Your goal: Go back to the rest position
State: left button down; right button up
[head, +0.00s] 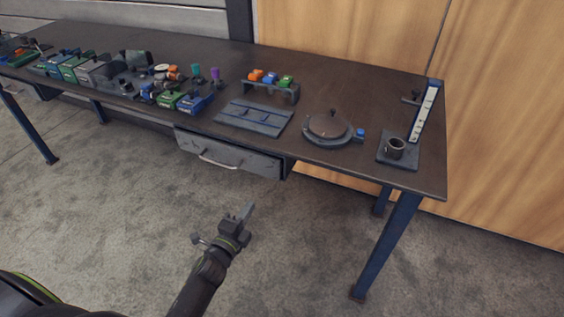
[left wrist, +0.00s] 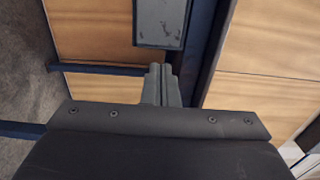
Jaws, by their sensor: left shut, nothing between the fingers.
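My left gripper (head: 245,213) is held out in front of the workbench, over the open floor and below the level of the tabletop. Its fingers are shut together with nothing between them. They also show closed in the left wrist view (left wrist: 162,84). My right gripper is in neither view. The workbench (head: 345,82) has a dark top and blue legs. A grey drawer (head: 228,157) with a curved handle hangs under its front edge, beyond the left gripper and apart from it.
A round flanged part (head: 328,125), a grey plate (head: 254,117), a rack (head: 272,91) with coloured pieces and a gauge stand (head: 398,150) are on the bench. Several coloured boxes and small parts crowd its left. The concrete floor (head: 120,210) before the bench is clear.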

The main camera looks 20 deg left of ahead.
pick_arm(q)
jog(key=s+a+f+n+g+y+p, duration=0.15)
jog(key=s+f+n+g, duration=0.3)
jog(key=s+f, duration=0.55)
jog(key=s+a+f+n+g+y+p, duration=0.15)
jog(key=s+a+f+n+g, duration=0.35)
jog(key=f, duration=0.9)
jog(key=s+d+f+n+g+p, duration=0.1)
jog(key=s+f+n+g, duration=0.2)
jog(key=s, duration=1.1)
jog(key=s+f+n+g+p, duration=0.1)
jog(key=s+f+n+g, duration=0.3)
jog(key=s, duration=1)
notch_tip(320, 180, down, 4)
jog(key=n, duration=0.3)
jog(key=shift+s+d, duration=0.2)
jog(key=shift+d, duration=0.15)
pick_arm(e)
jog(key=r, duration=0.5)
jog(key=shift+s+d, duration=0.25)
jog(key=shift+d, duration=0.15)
